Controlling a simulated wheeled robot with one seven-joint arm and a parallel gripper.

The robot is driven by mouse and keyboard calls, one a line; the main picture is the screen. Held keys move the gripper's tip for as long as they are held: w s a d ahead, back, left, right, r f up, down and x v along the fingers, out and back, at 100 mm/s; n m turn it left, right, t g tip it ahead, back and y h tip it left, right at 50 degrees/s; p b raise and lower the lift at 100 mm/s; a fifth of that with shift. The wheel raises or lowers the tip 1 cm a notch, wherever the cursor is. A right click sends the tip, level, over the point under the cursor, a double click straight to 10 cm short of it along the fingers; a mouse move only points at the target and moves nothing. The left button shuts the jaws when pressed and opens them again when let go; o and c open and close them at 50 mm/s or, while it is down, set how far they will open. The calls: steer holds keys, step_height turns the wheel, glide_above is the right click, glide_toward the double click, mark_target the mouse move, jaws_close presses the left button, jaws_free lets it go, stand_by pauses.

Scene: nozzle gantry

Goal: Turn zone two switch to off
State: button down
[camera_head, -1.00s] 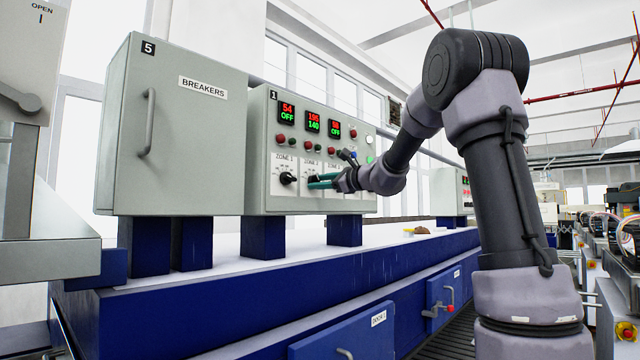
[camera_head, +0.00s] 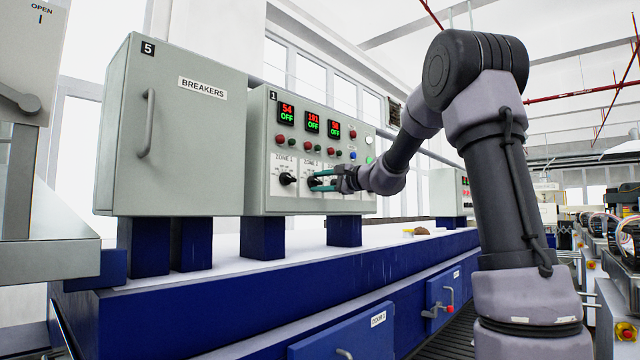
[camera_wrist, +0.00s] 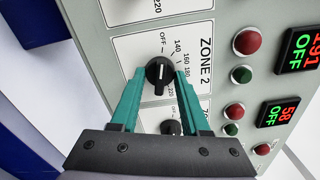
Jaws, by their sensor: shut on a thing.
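The zone 2 switch is a round black knob (camera_wrist: 160,73) on a white dial plate, labelled ZONE 2 in the wrist view. Its white mark points toward the OFF label. In the head view, the knob (camera_head: 314,182) is partly covered by my gripper. My gripper (camera_wrist: 160,76) has teal fingers, one on each side of the knob, and is shut on it. The gripper also shows at the panel in the head view (camera_head: 315,181). The zone 2 display (camera_head: 313,122) reads 191 in red and OFF in green.
The zone 1 knob (camera_head: 288,179) is just left of my gripper. Another knob (camera_wrist: 171,127) lies close by between my fingers in the wrist view. Red and green lamps (camera_wrist: 245,42) line the panel. The breakers cabinet (camera_head: 175,130) stands to the left.

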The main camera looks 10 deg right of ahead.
steer(key=shift+f, duration=0.1)
stand_by(0.3)
steer(key=shift+c, duration=2)
jaws_free()
steer(key=v, duration=1)
steer(key=shift+s+d, duration=0.25)
steer(key=shift+s, duration=0.1)
